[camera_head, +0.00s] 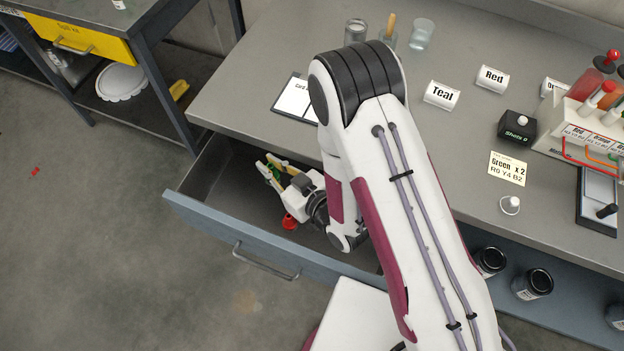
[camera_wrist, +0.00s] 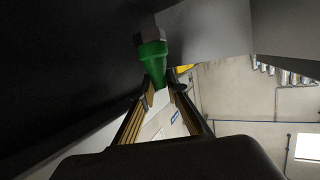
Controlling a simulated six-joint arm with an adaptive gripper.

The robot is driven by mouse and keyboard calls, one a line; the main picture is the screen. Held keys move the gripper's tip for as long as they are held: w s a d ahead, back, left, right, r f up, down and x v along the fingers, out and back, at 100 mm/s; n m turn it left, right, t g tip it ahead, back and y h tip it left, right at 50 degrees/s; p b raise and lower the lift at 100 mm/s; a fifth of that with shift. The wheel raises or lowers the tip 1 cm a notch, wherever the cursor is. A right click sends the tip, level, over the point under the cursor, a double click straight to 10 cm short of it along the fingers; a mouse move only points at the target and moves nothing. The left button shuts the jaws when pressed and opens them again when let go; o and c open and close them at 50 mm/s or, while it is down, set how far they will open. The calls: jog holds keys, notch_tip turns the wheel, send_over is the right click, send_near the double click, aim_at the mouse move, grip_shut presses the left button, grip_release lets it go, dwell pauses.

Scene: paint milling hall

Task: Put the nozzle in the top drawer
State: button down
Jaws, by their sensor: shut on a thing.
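The nozzle is green with a dark grey end in the wrist view (camera_wrist: 152,52). My gripper (camera_wrist: 161,92) is shut on it, with the nozzle at the fingertips. In the head view, my gripper (camera_head: 269,169) is over or inside the pulled-out top drawer (camera_head: 215,172), under the table's front edge. The drawer has a blue-grey front with a bar handle (camera_head: 265,263).
A small red thing (camera_head: 290,221) shows in the drawer beside my gripper. A bench with a yellow drawer (camera_head: 80,40) stands at upper left.

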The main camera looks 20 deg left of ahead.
aim_at(276, 174)
jog(key=shift+w+d+f, duration=0.1)
jog(key=shift+d+f, duration=0.05)
dwell(0.4)
jog(key=shift+f, duration=1.5)
jog(key=shift+f, duration=0.6)
jog(key=c, duration=2)
grip_release()
jog(key=shift+r, duration=0.2)
jog(key=shift+r, duration=0.5)
jog(key=shift+v, duration=3.75)
